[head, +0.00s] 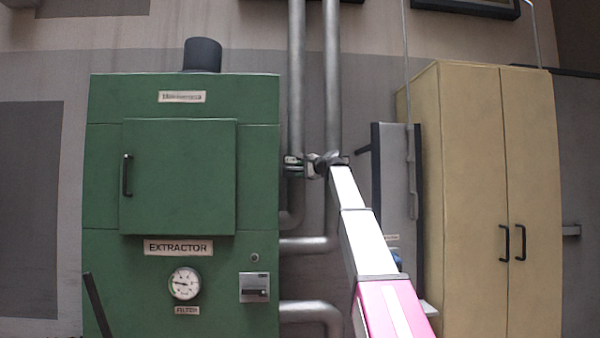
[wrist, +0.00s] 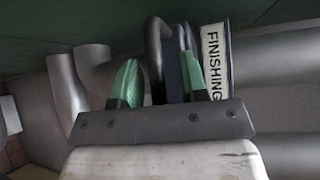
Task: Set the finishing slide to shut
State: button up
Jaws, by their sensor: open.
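The white label reading FINISHING (wrist: 214,62) is at the right of the wrist view, beside a dark upright plate. A dark curved handle (wrist: 154,45), which appears to belong to the finishing slide, stands next to it. My gripper (wrist: 160,82) is open, with one green finger on each side of the handle. I cannot tell whether either finger touches it. In the head view my gripper (head: 298,166) is at the pipes just right of the green extractor. The slide itself is hidden there by my gripper, so its position is unclear.
The green extractor cabinet (head: 180,275) stands at left, with a gauge (head: 184,284) on its front. Vertical grey pipes (head: 296,75) and lower bends crowd the space around my gripper. A grey panel (head: 394,180) and a tan cupboard (head: 475,120) stand at right.

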jog(key=v, duration=1)
jog(key=shift+s+d, duration=0.25)
jog(key=s+a+f+n+g+h, duration=0.1)
jog(key=s+f+n+g+h, duration=0.15)
jog(key=f, duration=2.25)
jog(key=s+f+n+g+h, duration=0.1)
jog(key=s+f+g+h, duration=0.2)
jog(key=f, duration=2.2)
jog(key=s+d+f+n+g+h, duration=0.2)
jog(key=s+f+n+g+h, duration=0.3)
jog(key=s+f, duration=2.6)
notch_tip(320, 180, down, 3)
jog(key=shift+f+n+g+h, duration=0.15)
jog(key=shift+n+g+h, duration=0.3)
jog(key=shift+n, duration=0.6)
